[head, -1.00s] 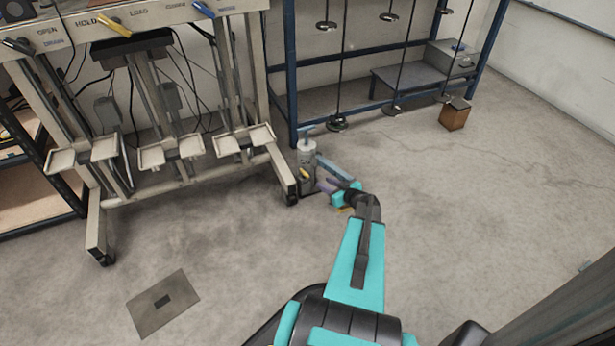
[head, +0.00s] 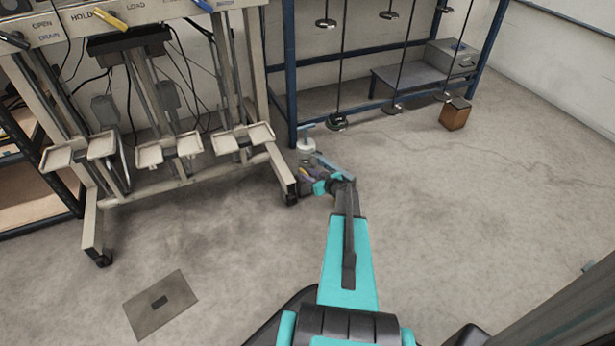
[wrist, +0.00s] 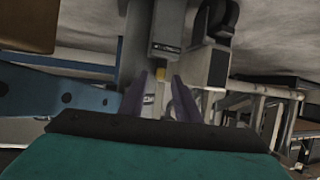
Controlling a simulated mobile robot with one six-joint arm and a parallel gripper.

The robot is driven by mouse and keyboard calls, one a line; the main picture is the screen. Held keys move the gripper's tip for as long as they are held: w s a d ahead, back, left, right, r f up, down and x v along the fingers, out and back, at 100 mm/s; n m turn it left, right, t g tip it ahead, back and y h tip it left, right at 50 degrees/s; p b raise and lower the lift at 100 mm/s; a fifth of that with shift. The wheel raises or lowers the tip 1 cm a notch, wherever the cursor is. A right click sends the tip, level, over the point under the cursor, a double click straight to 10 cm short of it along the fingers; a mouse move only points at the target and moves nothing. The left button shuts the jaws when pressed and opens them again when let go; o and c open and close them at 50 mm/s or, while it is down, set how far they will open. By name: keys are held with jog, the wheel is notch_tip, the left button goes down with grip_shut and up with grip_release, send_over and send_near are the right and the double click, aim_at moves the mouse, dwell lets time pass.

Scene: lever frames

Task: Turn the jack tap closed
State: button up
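The jack (head: 306,145), a small grey upright unit with a blue top, stands on the floor beside the right foot of the beige stand. In the wrist view its grey body (wrist: 165,28) is straight ahead. My gripper (wrist: 160,82) has two purple fingers, spread apart, with nothing visibly clamped. I cannot tell whether they reach around the tap or stop short. In the head view my gripper (head: 307,176) is low at the jack, and my wrist hides part of its base.
A blue bar with holes (wrist: 60,95) lies close on the left in the wrist view. The beige stand (head: 275,165) is left of the jack, and a blue rack (head: 289,70) stands behind. A brown box (head: 455,113) is farther right. Open floor lies right and front.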

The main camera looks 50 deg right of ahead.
jog(key=shift+w+d+f, duration=0.1)
jog(key=shift+w+f, duration=0.15)
jog(key=shift+w, duration=0.4)
grip_shut()
jog(key=m+h+b, duration=0.1)
jog(key=b, duration=0.3)
jog(key=shift+a+f, duration=0.1)
jog(key=shift+a, duration=0.1)
jog(key=h+b, duration=0.1)
jog(key=b, duration=0.2)
jog(key=m+h+b, duration=0.1)
jog(key=b, duration=0.2)
jog(key=shift+w+a+m+g, duration=0.15)
jog(key=shift+m+g, duration=0.15)
grip_release()
